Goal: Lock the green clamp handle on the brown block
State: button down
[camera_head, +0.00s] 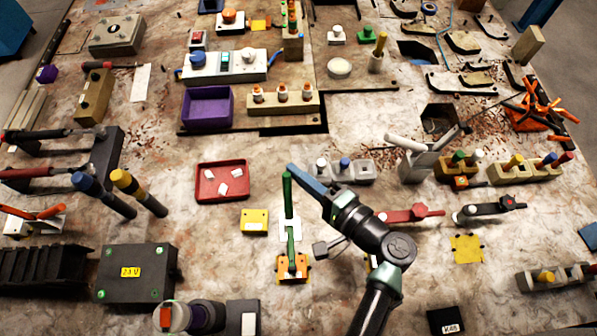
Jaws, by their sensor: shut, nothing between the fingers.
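The green clamp handle (287,192) stands out as a long green bar running away from me. Its clamp (291,246) has a pale metal plate around the middle and sits on a small orange-brown block (283,275) at the lower centre. My gripper (293,170) comes in from the right on my dark arm, with its blue-grey end beside the far tip of the handle. It is shut with nothing held. I cannot tell whether it touches the handle. The handle's exact tilt is hard to judge from above.
A red tray (223,197) with white pieces and a yellow block (254,222) lie left of the clamp. A red-handled clamp (410,214) is to the right. A purple bin (207,106) and a white plug block (361,171) stand farther back.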

jog(key=s+n+t+y+b, duration=0.1)
jog(key=s+n+t+b, duration=0.1)
jog(key=b, duration=0.4)
jog(key=shift+s, duration=0.6)
jog(key=shift+s+r+n+t+y+b, duration=0.15)
jog(key=shift+s+r+n+y+b, duration=0.15)
jog(key=shift+s+b, duration=0.25)
jog(key=shift+s+r+n+t+y+b, duration=0.2)
jog(key=shift+s+y+b, duration=0.15)
jog(key=shift+s, duration=0.25)
jog(key=shift+w, duration=0.1)
